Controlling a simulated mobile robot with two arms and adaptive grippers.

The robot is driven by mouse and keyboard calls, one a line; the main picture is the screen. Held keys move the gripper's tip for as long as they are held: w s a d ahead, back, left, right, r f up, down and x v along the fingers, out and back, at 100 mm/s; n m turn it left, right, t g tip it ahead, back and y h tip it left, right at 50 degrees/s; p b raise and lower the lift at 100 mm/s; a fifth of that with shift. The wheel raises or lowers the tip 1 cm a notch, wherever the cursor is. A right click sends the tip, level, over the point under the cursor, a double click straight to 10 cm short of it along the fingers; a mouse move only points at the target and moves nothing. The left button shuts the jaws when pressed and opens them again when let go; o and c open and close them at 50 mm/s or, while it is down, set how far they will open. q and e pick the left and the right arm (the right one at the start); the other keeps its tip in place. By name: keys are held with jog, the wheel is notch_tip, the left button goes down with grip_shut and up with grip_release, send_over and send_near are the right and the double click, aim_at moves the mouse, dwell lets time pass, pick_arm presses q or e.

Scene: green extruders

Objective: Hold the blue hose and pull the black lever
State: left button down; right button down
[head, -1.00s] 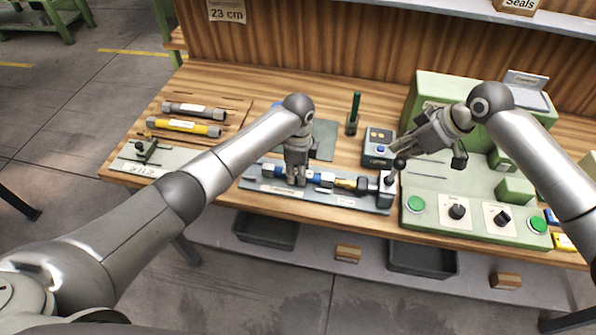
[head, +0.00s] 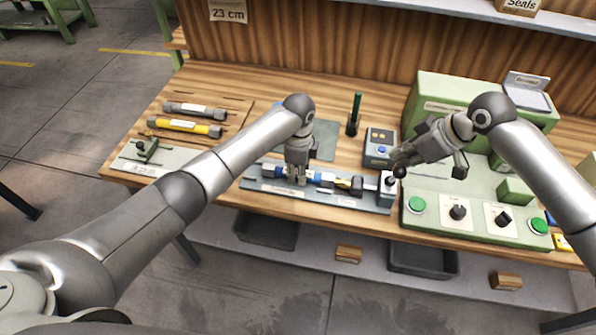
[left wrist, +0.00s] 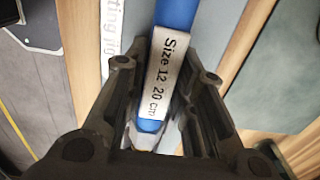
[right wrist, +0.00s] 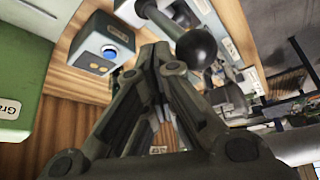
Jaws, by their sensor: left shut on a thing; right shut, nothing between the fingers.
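The blue hose (head: 270,170) with a white size label lies in a fixture on the bench. My left gripper (head: 297,182) is shut around it from above; in the left wrist view the blue hose (left wrist: 178,14) and its label sit between the fingers. The black lever (head: 400,172), with a round black knob, stands at the right end of the fixture. My right gripper (head: 398,158) is shut and empty, right by the knob. In the right wrist view the black lever's knob (right wrist: 196,47) is just beyond the fingertips (right wrist: 165,62); I cannot tell whether they touch.
A small box with a blue button (head: 379,148) stands behind the lever. A green machine (head: 470,200) with knobs and green buttons is on the right. Grey and yellow hoses (head: 185,126) lie at the left. A dark green upright stick (head: 355,110) stands behind the fixture.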

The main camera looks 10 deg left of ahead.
pick_arm(q)
jog(key=shift+d, duration=0.15)
pick_arm(e)
jog(key=shift+s+d+f, duration=0.1)
jog(key=shift+s+f, duration=0.15)
jog(key=shift+s, duration=0.35)
jog(key=shift+s+f, duration=0.1)
jog(key=shift+s+f, duration=0.15)
jog(key=shift+s, duration=0.1)
notch_tip(320, 180, up, 9)
jog(key=w, duration=0.2)
jog(key=shift+w, duration=0.3)
dwell(0.7)
pick_arm(q)
jog(key=c, duration=1.1)
grip_release()
